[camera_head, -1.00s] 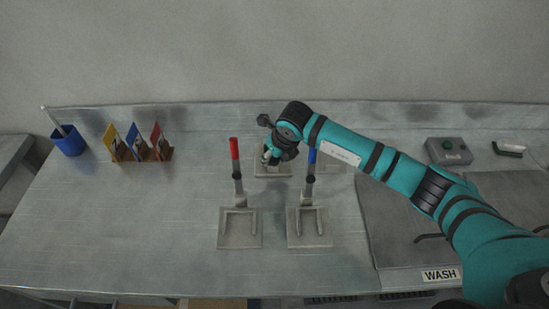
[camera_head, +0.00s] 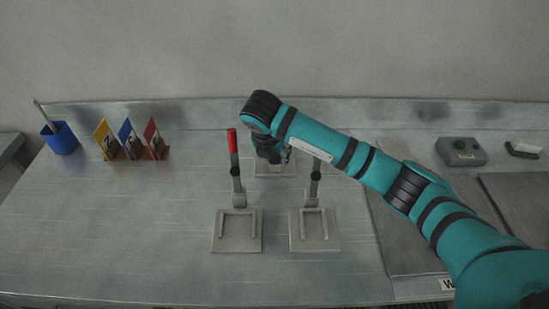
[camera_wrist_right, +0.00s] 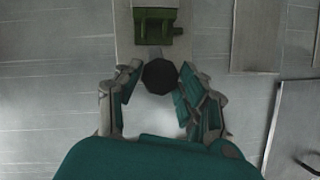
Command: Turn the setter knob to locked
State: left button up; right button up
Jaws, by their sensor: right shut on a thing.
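The setter knob (camera_wrist_right: 160,77) is a dark, many-sided knob in the right wrist view. It sits between the two fingers of my right gripper (camera_wrist_right: 163,82), which is shut on it. A green block (camera_wrist_right: 156,24) stands just beyond the knob on a pale plate (camera_wrist_right: 124,38). In the head view my right gripper (camera_head: 284,156) is over a pale base plate (camera_head: 276,171) behind the two levers. My wrist and forearm hide the knob there. My left gripper is in neither view.
A red-handled lever (camera_head: 233,155) stands left of my gripper. Another lever (camera_head: 313,190) stands to the right, its top hidden by my arm. Coloured cards (camera_head: 128,135) and a blue cup (camera_head: 63,139) are at left.

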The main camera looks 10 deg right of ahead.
jog(key=shift+m, duration=0.5)
jog(key=shift+b, duration=0.3)
jog(key=o, duration=1.1)
jog(key=shift+o, duration=0.2)
jog(key=v, duration=1.2)
jog(key=shift+w+a, duration=0.2)
jog(key=shift+a, duration=0.05)
jog(key=shift+r, duration=0.1)
